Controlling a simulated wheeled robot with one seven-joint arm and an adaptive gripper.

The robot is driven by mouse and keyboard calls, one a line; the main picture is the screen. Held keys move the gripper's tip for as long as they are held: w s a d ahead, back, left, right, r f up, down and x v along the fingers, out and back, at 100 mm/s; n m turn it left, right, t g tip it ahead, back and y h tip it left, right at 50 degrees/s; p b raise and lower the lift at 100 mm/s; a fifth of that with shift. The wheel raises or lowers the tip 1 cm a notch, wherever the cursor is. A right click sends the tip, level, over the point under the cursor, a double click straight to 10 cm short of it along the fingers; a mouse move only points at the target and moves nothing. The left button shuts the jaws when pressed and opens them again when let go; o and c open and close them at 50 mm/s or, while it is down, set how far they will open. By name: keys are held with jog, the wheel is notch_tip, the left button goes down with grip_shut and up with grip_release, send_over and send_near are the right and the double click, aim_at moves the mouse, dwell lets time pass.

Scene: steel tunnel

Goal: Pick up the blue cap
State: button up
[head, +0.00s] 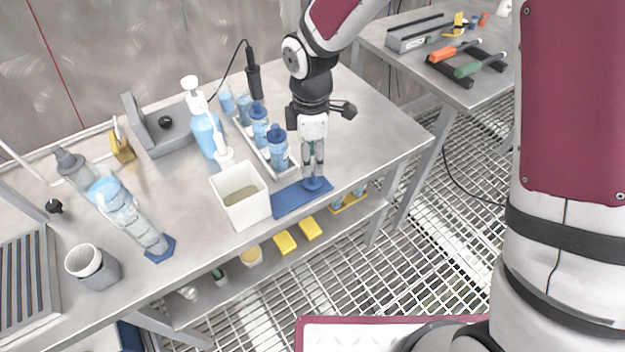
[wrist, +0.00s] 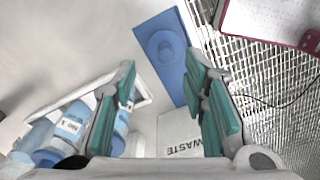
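The blue cap (head: 314,184) lies on a blue mat (head: 290,199) near the front edge of the steel bench. In the wrist view the round cap (wrist: 163,45) shows on the mat (wrist: 148,25), beyond and between my fingertips. My gripper (head: 313,172) points down just above the cap in the head view. In the wrist view my gripper (wrist: 162,65) has its two teal-padded fingers wide apart with nothing held between them. I cannot tell how small the gap between the fingertips and the cap is.
A white waste bin (head: 241,196) stands left of the mat. A white tray (head: 262,150) with blue-capped bottles (head: 277,148) stands behind it, close to my gripper. The bench right of my gripper is clear.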

aim_at(312, 174)
jog(key=f, duration=0.4)
jog(key=shift+s+d+f, duration=0.1)
jog(key=shift+s, duration=0.3)
jog(key=shift+f, duration=0.5)
jog(key=c, duration=0.9)
